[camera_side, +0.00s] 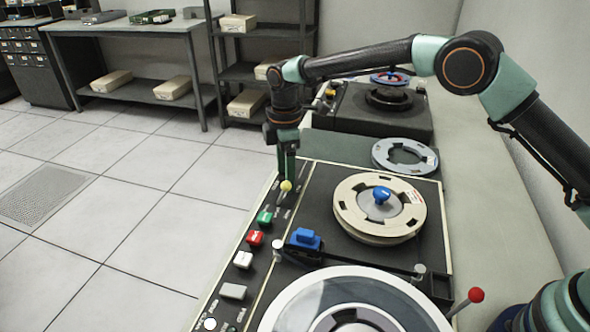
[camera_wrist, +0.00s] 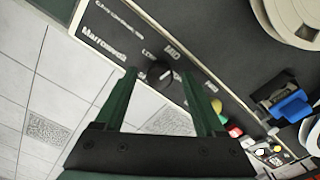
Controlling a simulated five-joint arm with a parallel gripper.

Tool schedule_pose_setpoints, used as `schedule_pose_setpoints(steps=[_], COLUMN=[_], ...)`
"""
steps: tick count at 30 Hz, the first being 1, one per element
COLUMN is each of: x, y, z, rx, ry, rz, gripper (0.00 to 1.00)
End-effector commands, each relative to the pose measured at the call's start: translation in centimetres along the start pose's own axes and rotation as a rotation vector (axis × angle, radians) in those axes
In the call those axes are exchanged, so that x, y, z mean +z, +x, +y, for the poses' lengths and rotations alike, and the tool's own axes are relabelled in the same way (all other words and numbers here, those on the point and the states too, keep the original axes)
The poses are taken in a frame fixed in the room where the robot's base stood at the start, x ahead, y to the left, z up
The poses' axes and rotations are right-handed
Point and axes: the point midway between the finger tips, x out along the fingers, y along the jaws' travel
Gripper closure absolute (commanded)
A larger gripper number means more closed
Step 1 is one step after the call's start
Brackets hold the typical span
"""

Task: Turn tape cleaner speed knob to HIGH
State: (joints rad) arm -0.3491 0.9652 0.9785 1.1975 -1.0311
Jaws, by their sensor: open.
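The speed knob (camera_wrist: 160,73) is a small round black knob with a light pointer mark, on the dark control strip of the tape machine. Printed words beside it include LOW and MID; other lettering is partly hidden. In the wrist view my gripper (camera_wrist: 158,76) is open, with one green finger on each side of the knob and gaps showing between. In the side view my gripper (camera_side: 287,174) points down over the far end of the control strip (camera_side: 232,272). The knob cannot be made out clearly there.
Green (camera_side: 265,217), red (camera_side: 255,238) and white (camera_side: 243,260) buttons line the strip nearby. A blue-topped block (camera_side: 304,239) and a cream tape reel (camera_side: 355,212) with a blue hub are to the right. Open floor lies left.

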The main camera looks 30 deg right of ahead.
Motion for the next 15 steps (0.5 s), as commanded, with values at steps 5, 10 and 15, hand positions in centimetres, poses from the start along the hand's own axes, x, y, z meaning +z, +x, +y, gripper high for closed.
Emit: schedule_pose_setpoints(steps=[5, 10, 15], x=[0.00, 0.00, 0.00], y=[-0.01, -0.03, -0.05], z=[-0.01, -0.01, -0.02], rx=[0.000, 0.000, -0.001], ry=[0.000, 0.000, 0.008], rz=[0.000, 0.000, -0.001], gripper=[0.51, 1.00, 1.00])
